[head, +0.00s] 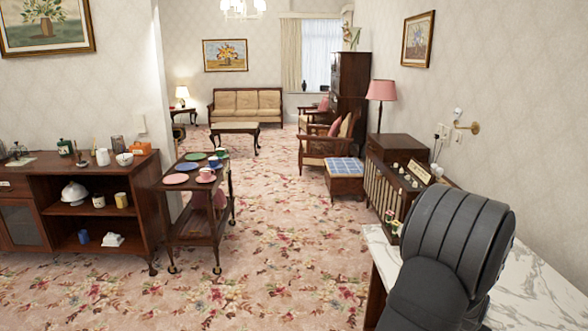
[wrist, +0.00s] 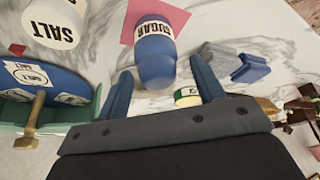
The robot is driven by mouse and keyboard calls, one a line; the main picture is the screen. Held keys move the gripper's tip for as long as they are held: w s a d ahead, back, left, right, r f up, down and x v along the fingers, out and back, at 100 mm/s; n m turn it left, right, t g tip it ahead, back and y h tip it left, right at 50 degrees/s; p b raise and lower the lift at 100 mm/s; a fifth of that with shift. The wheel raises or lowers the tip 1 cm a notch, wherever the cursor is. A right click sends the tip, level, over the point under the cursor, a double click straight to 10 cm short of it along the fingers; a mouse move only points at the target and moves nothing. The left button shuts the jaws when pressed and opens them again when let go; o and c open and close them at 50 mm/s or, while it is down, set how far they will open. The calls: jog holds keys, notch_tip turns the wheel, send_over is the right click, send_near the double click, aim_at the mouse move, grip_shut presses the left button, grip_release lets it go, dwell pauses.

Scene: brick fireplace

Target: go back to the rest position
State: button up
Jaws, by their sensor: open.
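In the wrist view my gripper (wrist: 161,76) is open, with its two blue fingers spread wide apart. A blue jar labelled SUGAR (wrist: 155,50) shows between and beyond the fingertips, over a pink square (wrist: 177,17) on the marble top. Neither finger visibly touches the jar, and nothing is seen held. In the head view only my dark arm shows at the lower right, over the marble counter (head: 537,285). The gripper itself is hidden there.
In the wrist view, a white SALT jar (wrist: 52,22) is at upper left, with a green tray (wrist: 65,113) below. Blue-grey blocks (wrist: 250,68) and a small tin (wrist: 187,97) lie right. A trolley (head: 187,208) and sideboard (head: 130,195) stand left across open carpet.

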jog(key=shift+f, duration=0.1)
jog(key=shift+f, duration=0.45)
notch_tip(320, 180, down, 2)
jog(key=shift+f, duration=0.15)
jog(key=v, duration=1.2)
jog(key=x, duration=1.2)
jog(key=r, duration=0.3)
jog(key=s+r, duration=0.1)
jog(key=r, duration=0.1)
jog(key=shift+d, duration=0.1)
jog(key=shift+s+r, duration=0.1)
jog(key=shift+s, duration=0.2)
